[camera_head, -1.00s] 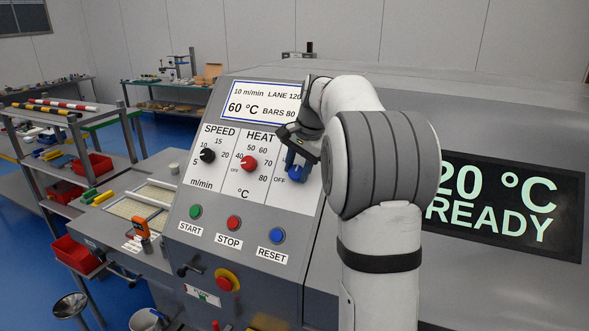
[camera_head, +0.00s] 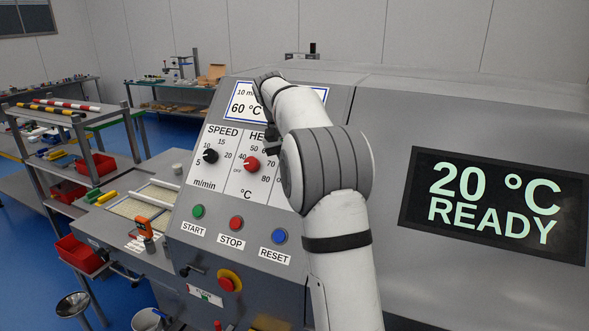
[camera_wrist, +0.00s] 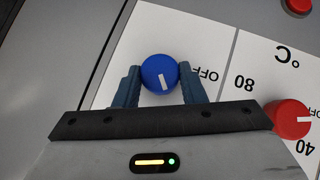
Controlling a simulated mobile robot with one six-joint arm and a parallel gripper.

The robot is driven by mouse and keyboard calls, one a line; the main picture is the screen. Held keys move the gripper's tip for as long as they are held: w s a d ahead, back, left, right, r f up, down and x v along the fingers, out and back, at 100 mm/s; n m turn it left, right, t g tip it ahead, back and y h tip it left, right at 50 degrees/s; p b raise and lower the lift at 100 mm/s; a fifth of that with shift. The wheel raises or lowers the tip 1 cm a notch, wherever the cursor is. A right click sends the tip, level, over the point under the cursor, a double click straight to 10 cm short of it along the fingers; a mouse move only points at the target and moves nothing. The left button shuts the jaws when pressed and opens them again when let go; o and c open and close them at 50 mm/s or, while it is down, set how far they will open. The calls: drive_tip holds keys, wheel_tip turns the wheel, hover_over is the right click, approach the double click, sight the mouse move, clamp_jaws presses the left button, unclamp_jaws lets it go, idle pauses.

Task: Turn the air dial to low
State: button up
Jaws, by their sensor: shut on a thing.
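The blue air dial (camera_wrist: 159,70) sits on the white label panel in the wrist view. It is round, with a white pointer mark directed toward the bottom of that picture. An OFF label is just right of it; its other labels are not visible. My gripper (camera_wrist: 158,78) has one blue-grey finger on each side of the dial, touching it, and is shut on it. In the head view, my white arm hides the dial and most of the gripper.
The red HEAT dial (camera_head: 251,163) and black SPEED dial (camera_head: 210,156) are left of my arm. Below are the green START (camera_head: 198,211), red STOP (camera_head: 236,223) and blue RESET (camera_head: 279,236) buttons. A dark screen (camera_head: 495,205) reads 20 °C READY.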

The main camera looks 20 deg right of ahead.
drive_tip(key=shift+w+a+r+n+g+h, duration=0.15)
drive_tip(key=shift+n+g+h, duration=0.15)
drive_tip(key=shift+n+h, duration=0.4)
drive_tip(key=o, duration=1)
drive_tip(key=shift+f, duration=0.2)
drive_tip(key=shift+r, duration=0.1)
drive_tip(key=v, duration=0.7)
drive_tip(key=shift+r, duration=0.25)
drive_tip(key=shift+a, duration=0.2)
